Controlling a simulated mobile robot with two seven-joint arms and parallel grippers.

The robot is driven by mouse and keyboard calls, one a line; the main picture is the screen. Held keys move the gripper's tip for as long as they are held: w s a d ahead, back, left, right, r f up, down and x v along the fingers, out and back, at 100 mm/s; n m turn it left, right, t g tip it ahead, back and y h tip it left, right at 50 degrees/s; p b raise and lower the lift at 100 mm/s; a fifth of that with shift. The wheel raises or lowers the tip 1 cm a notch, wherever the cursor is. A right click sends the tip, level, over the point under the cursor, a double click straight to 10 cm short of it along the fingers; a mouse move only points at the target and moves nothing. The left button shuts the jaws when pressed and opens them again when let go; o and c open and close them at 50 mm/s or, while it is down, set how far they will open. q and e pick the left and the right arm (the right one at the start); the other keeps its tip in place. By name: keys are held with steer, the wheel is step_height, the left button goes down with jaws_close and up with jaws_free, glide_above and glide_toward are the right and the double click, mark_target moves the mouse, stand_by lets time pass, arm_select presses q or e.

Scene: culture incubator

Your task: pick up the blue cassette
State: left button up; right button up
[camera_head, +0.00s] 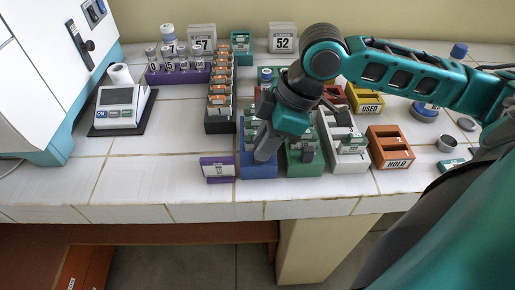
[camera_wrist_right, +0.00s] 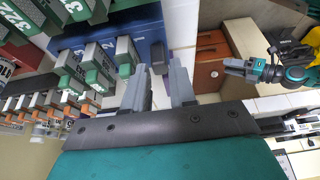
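A blue rack (camera_head: 258,168) stands near the front of the bench and holds several grey cassettes with green ends (camera_wrist_right: 92,82). It also shows in the right wrist view (camera_wrist_right: 152,35). I cannot make out a separate blue cassette. My right gripper (camera_head: 266,149) is over the front of the blue rack and hides part of it. In the wrist view its two grey fingers (camera_wrist_right: 161,90) are apart with nothing between them, beside the rack. My left gripper is outside the head view; a teal arm's grey gripper (camera_wrist_right: 240,67), probably mine, shows in the wrist view.
Green (camera_head: 305,169), white (camera_head: 350,165) and orange "HOLD" (camera_head: 391,158) racks stand to the right of the blue rack. A purple label stand (camera_head: 217,169) is at its left. A black rack (camera_head: 220,126) stands behind. The bench at left front is clear.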

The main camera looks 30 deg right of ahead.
steer(key=shift+w+a+f, duration=0.15)
steer(key=shift+a+f, duration=0.1)
steer(key=shift+f, duration=0.35)
steer(key=shift+c, duration=0.4)
jaws_close()
